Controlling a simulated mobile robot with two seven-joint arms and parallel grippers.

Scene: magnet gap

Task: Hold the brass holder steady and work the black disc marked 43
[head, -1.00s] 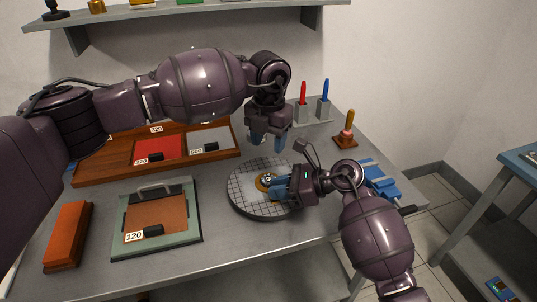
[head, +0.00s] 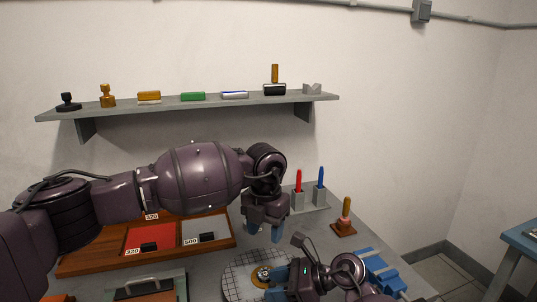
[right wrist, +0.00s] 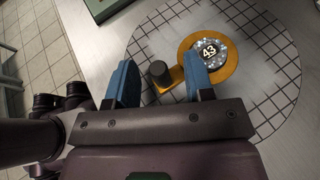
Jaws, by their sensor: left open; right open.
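The brass holder (right wrist: 183,71) is a flat ring with a tab bearing a dark upright knob (right wrist: 160,73). It lies on a round gridded plate (right wrist: 262,30) and also shows in the head view (head: 257,275). The black disc marked 43 (right wrist: 208,52) sits inside the ring, with speckled bright bits around it. My right gripper (right wrist: 161,80) is open, one blue finger on each side of the knob, with gaps visible; it also shows in the head view (head: 277,279). My left gripper (head: 263,229) is open and empty, above and behind the plate.
A wooden tray (head: 100,259) with red and grey pads is at left, a green-framed board (head: 180,286) in front. Red and blue pens (head: 320,179) in stands, a wooden-handled stamp (head: 344,218) and a blue object (head: 382,270) are at right. A wall shelf (head: 200,104) holds several items.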

